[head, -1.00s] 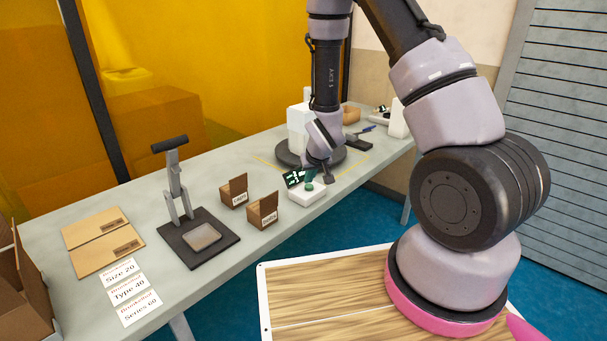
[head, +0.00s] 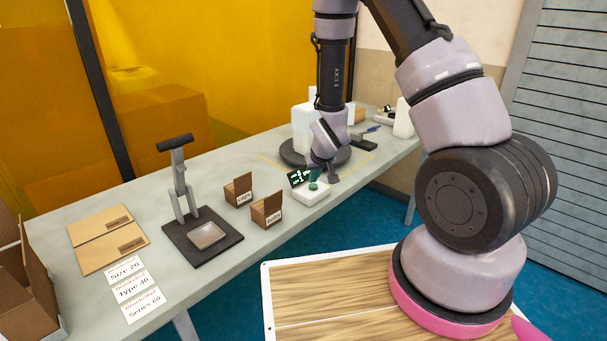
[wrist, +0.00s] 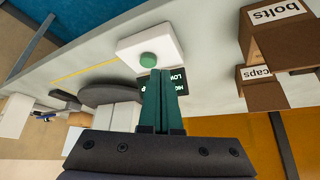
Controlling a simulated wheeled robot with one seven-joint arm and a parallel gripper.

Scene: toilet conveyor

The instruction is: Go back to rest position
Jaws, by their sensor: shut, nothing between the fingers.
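My gripper (wrist: 162,103) shows in the wrist view with its two dark green fingers shut together and nothing between them. In the head view my gripper (head: 315,175) is low over the table, next to a white box with a green button (head: 311,194). I cannot tell whether the fingertips touch the box or display.
A bolts box (head: 266,210) and a caps box (head: 238,190) stand left of my gripper. A dark round turntable (head: 292,155) with a white container (head: 302,128) is behind. The long grey table (head: 130,200) has bare room between these.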

